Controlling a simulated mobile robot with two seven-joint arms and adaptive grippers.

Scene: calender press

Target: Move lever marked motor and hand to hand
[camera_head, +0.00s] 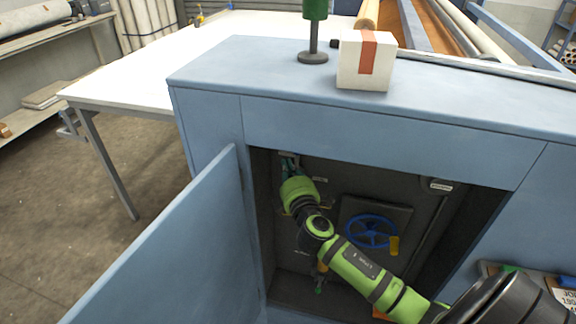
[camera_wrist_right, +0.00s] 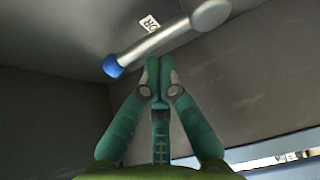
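The lever (camera_wrist_right: 160,42) shows in the right wrist view as a silver rod with a blue tip at the left and a grey round hub at the right. A white label (camera_wrist_right: 149,23) above it shows only the letters "OR"; the rest is hidden. My right gripper (camera_wrist_right: 159,72) has its fingertips together just below the rod; I cannot tell whether they touch it. In the head view my right gripper (camera_head: 289,165) is at the upper left inside the open cabinet, and the lever cannot be made out there. My left gripper is not in view.
The blue cabinet door (camera_head: 165,245) stands open at the left. Inside are a blue handwheel (camera_head: 371,231) and a small label (camera_head: 441,185) at the upper right. A taped white box (camera_head: 365,62) and a green-topped stand (camera_head: 314,40) are on top of the cabinet.

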